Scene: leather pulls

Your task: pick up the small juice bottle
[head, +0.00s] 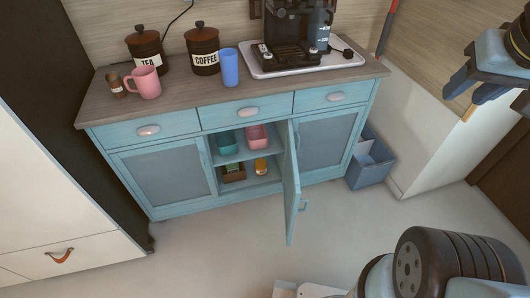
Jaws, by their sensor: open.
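A small orange-yellow item (261,166), which looks like the small juice bottle, stands on the lower shelf inside the blue cabinet (185,207). It is too small to read any label. The cabinet's middle door (292,185) stands open toward me, just right of the item. My gripper (487,97) is partly in view at the upper right, cut off by the picture edge. It is open, with nothing seen between its fingers, and well apart from the cabinet opening.
Teal (227,142) and pink (257,137) containers sit on the upper shelf; a brown box (233,173) is beside the orange item. The countertop (185,103) holds canisters, a pink mug (144,82), a blue cup (230,67) and a coffee machine. A blue bin (370,170) stands right. Floor in front is clear.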

